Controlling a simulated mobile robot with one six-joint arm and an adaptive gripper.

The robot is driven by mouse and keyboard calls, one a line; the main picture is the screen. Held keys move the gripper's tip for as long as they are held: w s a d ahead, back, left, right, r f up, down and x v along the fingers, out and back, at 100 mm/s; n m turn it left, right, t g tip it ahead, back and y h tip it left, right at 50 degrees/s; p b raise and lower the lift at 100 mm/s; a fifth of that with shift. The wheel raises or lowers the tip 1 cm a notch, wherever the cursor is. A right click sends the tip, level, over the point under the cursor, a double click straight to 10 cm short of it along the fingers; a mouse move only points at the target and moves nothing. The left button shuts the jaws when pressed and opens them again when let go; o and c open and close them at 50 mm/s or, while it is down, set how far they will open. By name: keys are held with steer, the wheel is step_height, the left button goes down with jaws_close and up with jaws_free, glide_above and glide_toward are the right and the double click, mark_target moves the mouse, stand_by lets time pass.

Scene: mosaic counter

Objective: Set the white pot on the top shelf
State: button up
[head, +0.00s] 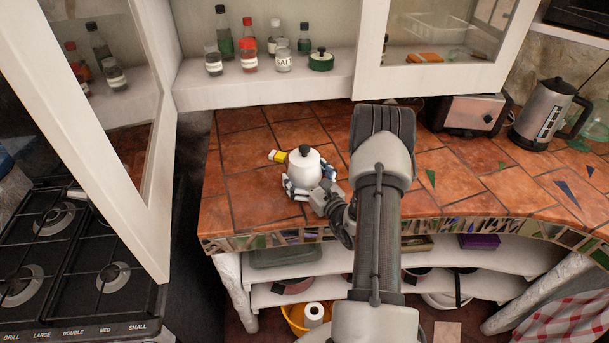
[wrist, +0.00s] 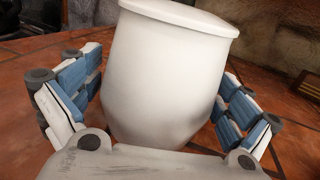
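The white pot (head: 303,168), with a white lid and a black knob, is at the left part of the tiled counter. In the wrist view it fills the middle (wrist: 165,75), leaning slightly in the picture. My gripper (head: 306,186) reaches it from the front right, low on its body. The blue-padded fingers are on both sides and appear to close against it; the exact contact is hidden. I cannot tell whether its base is touching the counter. The top shelf (head: 220,88) is the white cabinet shelf above the counter.
Bottles, jars (head: 283,61) and a small green pot (head: 321,60) stand on the shelf. An open cabinet door (head: 90,110) hangs at left; another door (head: 440,50) covers the right. A yellow-and-white item (head: 277,156) is beside the pot. A toaster (head: 468,115) and kettle (head: 545,115) stand right.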

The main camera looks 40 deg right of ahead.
steer(key=c, duration=2.1)
